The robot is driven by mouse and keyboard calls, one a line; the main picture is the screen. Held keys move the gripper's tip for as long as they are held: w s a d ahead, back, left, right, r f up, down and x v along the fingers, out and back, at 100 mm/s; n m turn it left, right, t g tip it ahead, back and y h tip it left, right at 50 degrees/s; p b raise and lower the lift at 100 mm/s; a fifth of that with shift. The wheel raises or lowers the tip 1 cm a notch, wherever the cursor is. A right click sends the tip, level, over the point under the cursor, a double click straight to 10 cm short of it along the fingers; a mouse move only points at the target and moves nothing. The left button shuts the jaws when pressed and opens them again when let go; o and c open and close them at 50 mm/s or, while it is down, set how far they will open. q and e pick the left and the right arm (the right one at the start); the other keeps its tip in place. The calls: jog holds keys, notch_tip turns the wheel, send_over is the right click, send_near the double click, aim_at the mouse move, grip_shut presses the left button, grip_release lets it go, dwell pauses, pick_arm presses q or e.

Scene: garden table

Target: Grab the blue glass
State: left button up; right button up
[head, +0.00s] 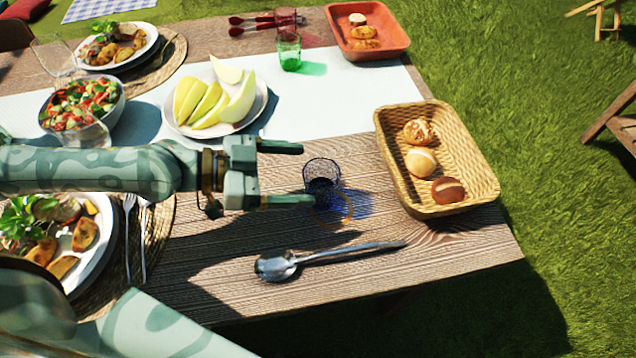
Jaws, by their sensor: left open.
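The blue glass (322,176) stands upright on the wooden table, left of the wicker basket, and casts a blue shadow to its right. My left gripper (303,175) reaches in from the left with its two fingers apart. Its fingertips are close to the left side of the glass, and the nearer fingertip overlaps the lower part of the glass in the picture. I cannot tell whether it touches the glass. The right gripper is not in view.
A wicker basket (468,204) with rolls stands right of the glass. A spoon (330,256) lies in front. A plate of melon (258,112), a green glass (289,52) and a red tray (401,45) stand behind. The table's right edge is near the basket.

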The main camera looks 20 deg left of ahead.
aim_at(337, 176)
pick_arm(q)
jog(key=shift+w+d+f+p, duration=0.1)
jog(key=shift+w+d+p, duration=0.25)
jog(key=shift+d+p, duration=0.15)
jog(key=p+x, duration=0.1)
jog(key=x, duration=0.2)
jog(key=shift+f+p, duration=0.2)
jog(key=shift+p, duration=0.15)
jog(key=shift+w+d+f, duration=0.3)
jog(key=shift+d+f, duration=0.05)
jog(key=c, duration=1.2)
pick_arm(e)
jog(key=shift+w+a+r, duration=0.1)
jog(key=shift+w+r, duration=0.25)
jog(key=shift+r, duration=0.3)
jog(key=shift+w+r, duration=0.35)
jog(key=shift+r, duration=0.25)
